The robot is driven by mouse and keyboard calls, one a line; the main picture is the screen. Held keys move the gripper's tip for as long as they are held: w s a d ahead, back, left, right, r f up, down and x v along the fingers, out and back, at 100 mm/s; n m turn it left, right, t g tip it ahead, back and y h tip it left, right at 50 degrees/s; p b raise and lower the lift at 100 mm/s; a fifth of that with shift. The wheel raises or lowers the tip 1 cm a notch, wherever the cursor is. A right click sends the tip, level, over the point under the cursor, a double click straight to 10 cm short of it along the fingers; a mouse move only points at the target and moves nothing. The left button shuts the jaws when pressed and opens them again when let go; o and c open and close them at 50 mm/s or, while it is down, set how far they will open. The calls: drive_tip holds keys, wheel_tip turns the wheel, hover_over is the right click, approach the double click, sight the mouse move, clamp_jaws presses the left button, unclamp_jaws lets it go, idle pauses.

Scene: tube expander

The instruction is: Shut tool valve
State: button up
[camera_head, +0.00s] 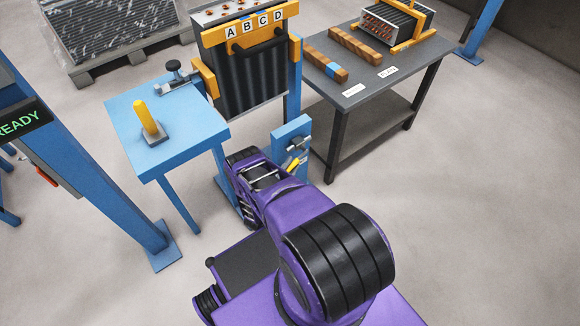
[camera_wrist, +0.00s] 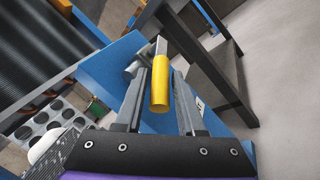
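The tool valve (camera_head: 298,143) is a small metal fitting on a blue post (camera_head: 284,133), right of the black finned unit. Its yellow handle (camera_head: 293,164) shows just beyond the end of my purple arm. In the wrist view the yellow handle (camera_wrist: 160,88) points toward the camera, with grey metal (camera_wrist: 160,46) at its far end. My gripper (camera_wrist: 161,85) is open, its two grey fingers on either side of the handle. A gap shows on the right side; contact on the left is unclear. The fingertips are hard to make out in the head view.
A blue table (camera_head: 190,138) with a yellow upright peg (camera_head: 147,117) on a grey base stands left. The black finned unit (camera_head: 250,75) under an A-B-C-D plate stands behind. A dark table (camera_head: 405,75) stands back right. Open floor lies to the right.

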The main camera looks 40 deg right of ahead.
sight(291, 165)
drive_tip(key=shift+o, duration=1)
wheel_tip(291, 165, up, 9)
drive_tip(key=p, duration=0.2)
drive_tip(key=shift+w+r+p, duration=0.1)
drive_tip(key=shift+r+p, duration=0.1)
drive_tip(key=shift+p, duration=0.2)
drive_tip(key=shift+r, duration=0.3)
